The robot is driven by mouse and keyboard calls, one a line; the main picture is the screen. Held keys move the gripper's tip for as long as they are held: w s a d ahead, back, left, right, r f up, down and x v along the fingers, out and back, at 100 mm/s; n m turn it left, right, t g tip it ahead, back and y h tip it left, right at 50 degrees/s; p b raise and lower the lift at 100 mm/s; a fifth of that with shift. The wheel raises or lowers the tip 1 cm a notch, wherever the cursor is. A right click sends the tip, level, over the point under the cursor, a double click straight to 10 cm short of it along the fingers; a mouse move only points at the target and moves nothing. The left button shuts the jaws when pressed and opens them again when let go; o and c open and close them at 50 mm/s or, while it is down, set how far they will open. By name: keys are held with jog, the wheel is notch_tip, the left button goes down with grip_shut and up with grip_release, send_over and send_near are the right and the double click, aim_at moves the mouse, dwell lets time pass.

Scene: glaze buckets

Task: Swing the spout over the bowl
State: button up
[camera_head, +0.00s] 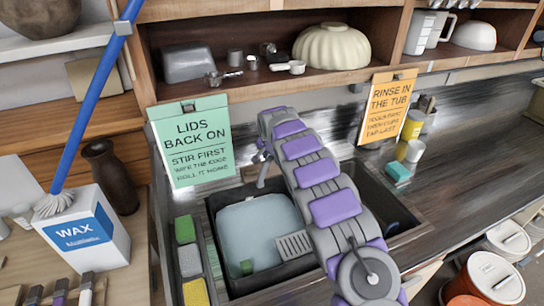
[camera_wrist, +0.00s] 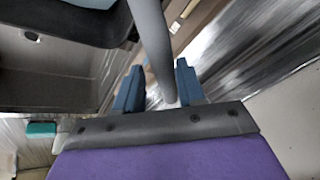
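The grey spout (camera_wrist: 158,50) runs down between the two blue fingers of my gripper (camera_wrist: 160,88) in the wrist view. The fingers stand apart, one on each side; the spout is close to the right finger, and I cannot tell if they touch. In the head view a curved part of the spout (camera_head: 264,172) shows at the back of the sink, left of my arm. My gripper is mostly hidden there behind my arm.
Sponges (camera_head: 185,230) line the sink's left edge. A WAX box (camera_head: 85,232) stands at left. Buckets (camera_head: 490,280) stand at lower right. The right counter (camera_head: 470,130) is mostly clear.

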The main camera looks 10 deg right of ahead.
jog(key=shift+a, duration=0.5)
jog(key=shift+c, duration=1.4)
jog(key=c, duration=0.3)
jog(key=shift+d, duration=0.3)
grip_shut()
jog(key=shift+a+r, duration=0.1)
jog(key=shift+a, duration=0.05)
